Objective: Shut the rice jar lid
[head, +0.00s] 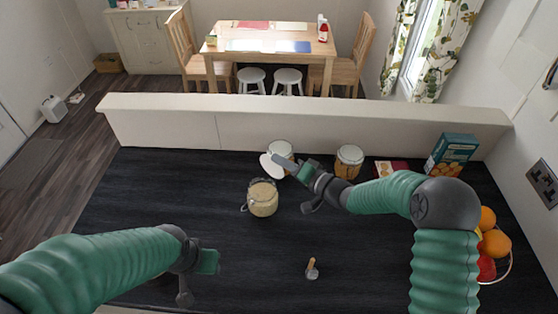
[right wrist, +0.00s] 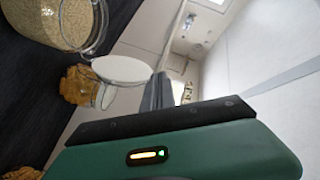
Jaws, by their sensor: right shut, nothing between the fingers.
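The rice jar (head: 263,200) is a glass jar of pale grain with a wire clasp, upright on the dark counter. It also shows at the upper left of the right wrist view (right wrist: 50,18). A round white lid (head: 271,168) stands open behind the jar's mouth; in the right wrist view the lid (right wrist: 122,69) is beside the jar's wire. My right gripper (head: 282,159) is shut and empty, its tip close to the lid's right side; I cannot tell if they touch. My left gripper (head: 208,262) is low over the counter, left of the jar; its jaws are unclear.
A blue-green box (head: 451,153) and fruit (head: 492,243) are at the right. A small wooden-handled item (head: 312,268) lies in front. Counter left of the jar is clear.

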